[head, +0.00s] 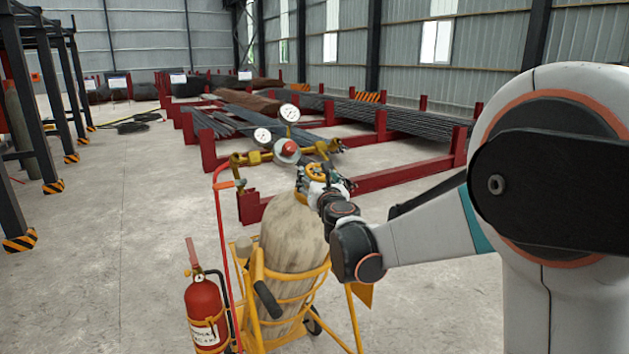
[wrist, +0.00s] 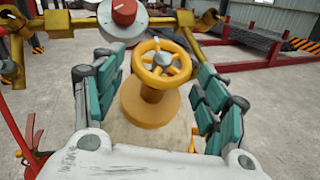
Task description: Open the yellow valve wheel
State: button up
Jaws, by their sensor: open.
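The yellow valve wheel (wrist: 161,64) sits on a yellow stem atop a worn beige gas cylinder (head: 292,235). In the head view the wheel (head: 316,171) is small and partly covered by my gripper (head: 325,180). In the wrist view my gripper (wrist: 160,95) is open, with its green-padded fingers on the left and right of the wheel and stem. Gaps show between the pads and the wheel rim, so the fingers appear apart from it. Where the fingertips sit in depth is hard to tell.
A brass regulator with a red knob (wrist: 124,12) and gauges (head: 289,113) stands just beyond the wheel. A yellow cart (head: 258,271) holds the cylinder, with a fire extinguisher (head: 205,308) at its left. Red racks (head: 378,180) with rebar stand behind.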

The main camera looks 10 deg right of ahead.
aim_at(316, 174)
jog(key=shift+w+b, duration=0.3)
jog(key=shift+w, duration=1.45)
jog(key=c, duration=0.9)
